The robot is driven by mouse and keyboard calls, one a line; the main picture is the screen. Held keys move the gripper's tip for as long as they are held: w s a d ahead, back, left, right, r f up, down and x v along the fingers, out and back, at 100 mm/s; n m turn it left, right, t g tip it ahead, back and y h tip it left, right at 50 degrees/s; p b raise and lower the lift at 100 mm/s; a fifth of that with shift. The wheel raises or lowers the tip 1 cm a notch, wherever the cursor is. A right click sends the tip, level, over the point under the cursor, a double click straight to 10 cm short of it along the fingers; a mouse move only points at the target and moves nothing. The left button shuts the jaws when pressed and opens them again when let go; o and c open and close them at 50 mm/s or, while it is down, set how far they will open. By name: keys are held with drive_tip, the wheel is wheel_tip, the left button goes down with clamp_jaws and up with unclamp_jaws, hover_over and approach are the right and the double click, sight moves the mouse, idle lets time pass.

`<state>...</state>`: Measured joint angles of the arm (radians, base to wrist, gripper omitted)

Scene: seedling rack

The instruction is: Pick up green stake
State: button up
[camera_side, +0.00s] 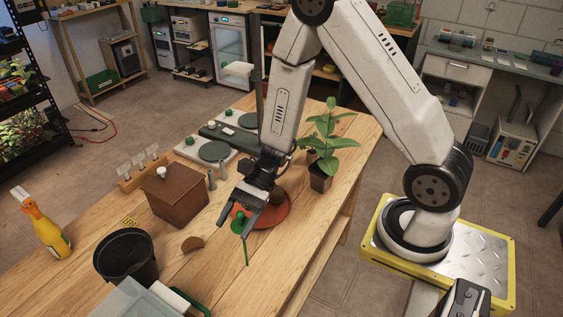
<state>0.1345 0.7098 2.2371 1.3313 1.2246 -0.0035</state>
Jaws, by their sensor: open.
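The green stake (246,252) shows as a thin green stick at the middle of the wooden table, with a wider green part (239,219) at its upper end. My gripper (236,225) is open and points down toward the table. Its fingertips are on either side of the stake's upper part in this view; I cannot tell whether they touch it. The stick's lower end shows below the fingers, and part of the upper end is hidden by them.
An orange saucer (272,219) lies just behind my gripper. A brown box (174,198), a black pot (126,262) and an orange spray bottle (46,232) stand left. The front right tabletop is clear.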

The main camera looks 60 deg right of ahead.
clamp_jaws()
drive_tip(key=shift+r, duration=0.15)
idle(0.4)
wheel_tip(320, 180, up, 10)
idle(0.8)
idle(0.5)
